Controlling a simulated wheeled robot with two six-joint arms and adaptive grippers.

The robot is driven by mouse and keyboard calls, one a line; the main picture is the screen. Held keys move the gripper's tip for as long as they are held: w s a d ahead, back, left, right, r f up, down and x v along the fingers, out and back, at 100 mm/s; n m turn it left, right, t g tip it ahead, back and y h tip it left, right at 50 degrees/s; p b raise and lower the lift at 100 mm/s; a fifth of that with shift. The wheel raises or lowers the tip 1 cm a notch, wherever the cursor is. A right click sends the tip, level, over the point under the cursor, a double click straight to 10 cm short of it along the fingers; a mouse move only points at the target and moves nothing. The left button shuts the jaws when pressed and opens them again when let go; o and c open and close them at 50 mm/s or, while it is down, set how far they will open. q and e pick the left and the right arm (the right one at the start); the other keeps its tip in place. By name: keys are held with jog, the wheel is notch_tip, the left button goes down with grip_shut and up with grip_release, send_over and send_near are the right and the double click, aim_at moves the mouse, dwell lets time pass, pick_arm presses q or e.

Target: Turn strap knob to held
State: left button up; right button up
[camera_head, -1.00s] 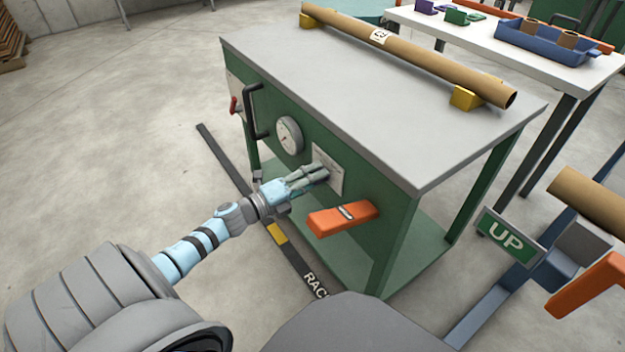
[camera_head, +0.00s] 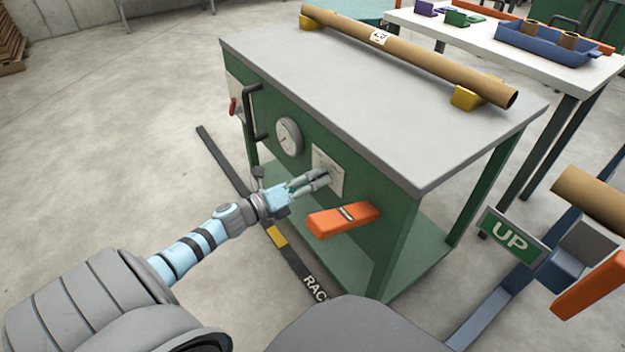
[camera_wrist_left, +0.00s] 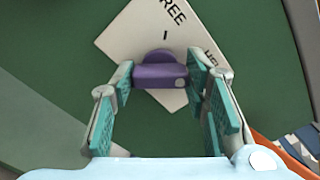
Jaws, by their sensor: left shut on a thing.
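The purple strap knob (camera_wrist_left: 160,74) sits on a white label plate (camera_wrist_left: 128,38) on the green panel in the left wrist view. Its bar lies roughly level there, with a pale dot at its right end. The plate reads "FREE" above the knob, and a partly hidden word at right looks like "HELD". My left gripper (camera_wrist_left: 161,80) is shut on the knob's bar, one finger at each end. In the head view my left gripper (camera_head: 322,177) reaches the plate (camera_head: 329,160), and its fingers hide most of the knob. My right gripper is not in view.
An orange lever (camera_head: 343,219) juts out just right of my left gripper. A cardboard tube (camera_head: 420,61) lies on the grey bench top (camera_head: 350,110). An "UP" sign (camera_head: 508,236) stands at right.

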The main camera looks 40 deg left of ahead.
pick_arm(q)
jog(key=o, duration=1.1)
jog(key=shift+o, duration=0.2)
jog(key=v, duration=1.2)
